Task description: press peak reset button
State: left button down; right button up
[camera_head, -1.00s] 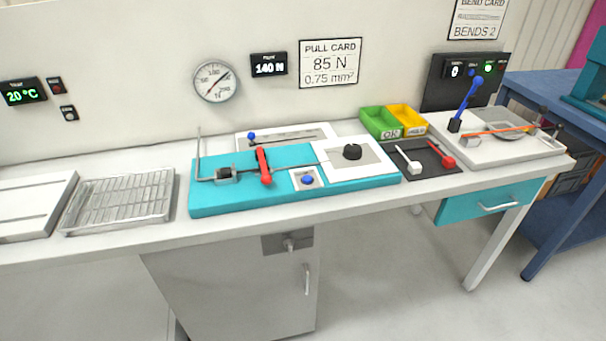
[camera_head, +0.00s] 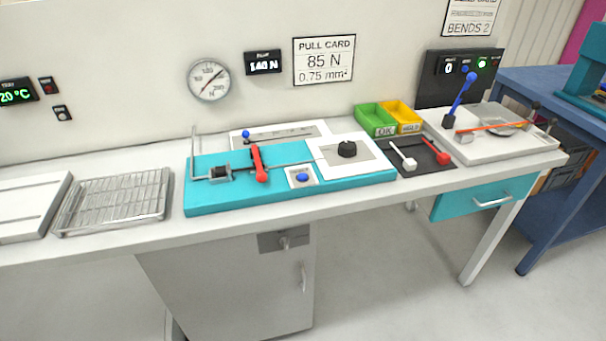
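A blue button (camera_head: 302,178) sits on a small white plate at the front of the teal pull-test fixture (camera_head: 225,200); its label is too small to read, so I cannot tell if it is the peak reset button. A display (camera_head: 262,62) on the wall reads 140 N, beside a round dial gauge (camera_head: 209,80). Neither of my grippers is in view.
A wire rack tray (camera_head: 113,200) lies left of the fixture. Green (camera_head: 376,119) and yellow (camera_head: 402,116) bins, a black mat (camera_head: 424,156) with white and red tools, and a bend tester (camera_head: 500,146) stand to the right. The bench's front strip is clear.

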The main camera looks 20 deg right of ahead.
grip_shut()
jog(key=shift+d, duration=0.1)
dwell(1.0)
